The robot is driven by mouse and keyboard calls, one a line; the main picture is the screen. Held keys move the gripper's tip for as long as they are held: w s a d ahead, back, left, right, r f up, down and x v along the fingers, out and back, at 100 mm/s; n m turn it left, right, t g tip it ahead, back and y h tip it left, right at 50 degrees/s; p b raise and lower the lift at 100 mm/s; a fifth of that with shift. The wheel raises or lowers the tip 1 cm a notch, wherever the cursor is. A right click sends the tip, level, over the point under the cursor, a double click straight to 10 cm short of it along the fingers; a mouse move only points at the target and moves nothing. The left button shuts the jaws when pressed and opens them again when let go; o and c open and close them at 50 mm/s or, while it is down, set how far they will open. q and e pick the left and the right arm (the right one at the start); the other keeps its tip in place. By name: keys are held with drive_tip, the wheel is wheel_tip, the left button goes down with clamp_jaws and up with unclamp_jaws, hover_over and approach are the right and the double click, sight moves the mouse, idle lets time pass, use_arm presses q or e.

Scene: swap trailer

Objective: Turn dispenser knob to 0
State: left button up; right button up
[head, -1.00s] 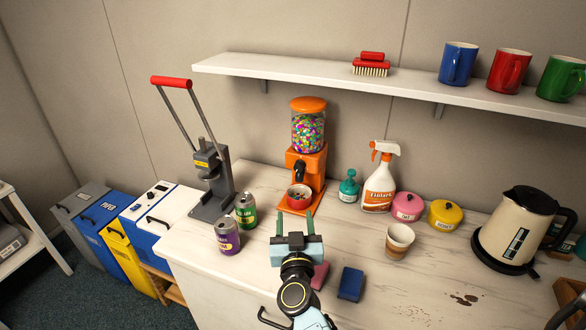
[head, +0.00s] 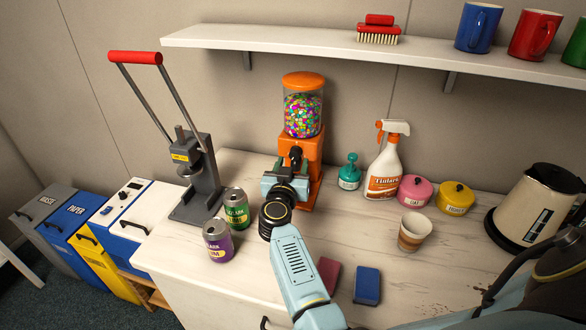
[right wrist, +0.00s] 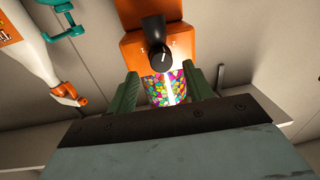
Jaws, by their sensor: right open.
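The orange dispenser (head: 314,146) with a clear jar of coloured candy (head: 303,114) stands at the back of the counter. Its black knob (head: 295,154) is on the front. In the right wrist view, the knob (right wrist: 156,52) appears upside down with a white pointer line, and small marks around it are too small to read. My right gripper (head: 288,168) is open and empty, just in front of the dispenser, close to the knob. In the right wrist view its green fingers (right wrist: 164,82) stand apart, with the knob beyond and between them. The candy bowl below is hidden. My left gripper is not in view.
A grey press with a red handle (head: 135,57) and two cans (head: 236,208) stand left of the dispenser. A teal pump bottle (head: 349,174), a spray bottle (head: 384,170) and lidded pots are to its right. A shelf (head: 340,48) hangs above. A paper cup (head: 413,234) stands front right.

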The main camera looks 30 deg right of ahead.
sight(295, 153)
drive_tip(key=shift+w+d+f, duration=0.15)
drive_tip(key=shift+w+d, duration=0.25)
drive_tip(key=shift+w, duration=0.1)
drive_tip(key=shift+w+d+b, duration=0.2)
drive_tip(key=shift+w+b, duration=0.1)
drive_tip(key=shift+b, duration=0.05)
drive_tip(key=shift+w+d, duration=0.15)
drive_tip(key=shift+c, duration=0.4)
drive_tip(key=c, duration=0.9)
drive_tip(key=shift+r+p, duration=0.25)
drive_tip(key=shift+p, duration=0.2)
drive_tip(key=n+p, duration=0.4)
drive_tip(key=p, duration=0.5)
drive_tip(key=shift+r+n+g, duration=0.15)
drive_tip(key=shift+n+g, duration=0.15)
drive_tip(key=shift+n, duration=0.1)
use_arm(q)
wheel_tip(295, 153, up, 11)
drive_tip(key=p, duration=0.2)
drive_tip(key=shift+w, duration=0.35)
use_arm(e)
drive_tip(key=shift+f+n, duration=0.2)
drive_tip(key=shift+n, duration=0.8)
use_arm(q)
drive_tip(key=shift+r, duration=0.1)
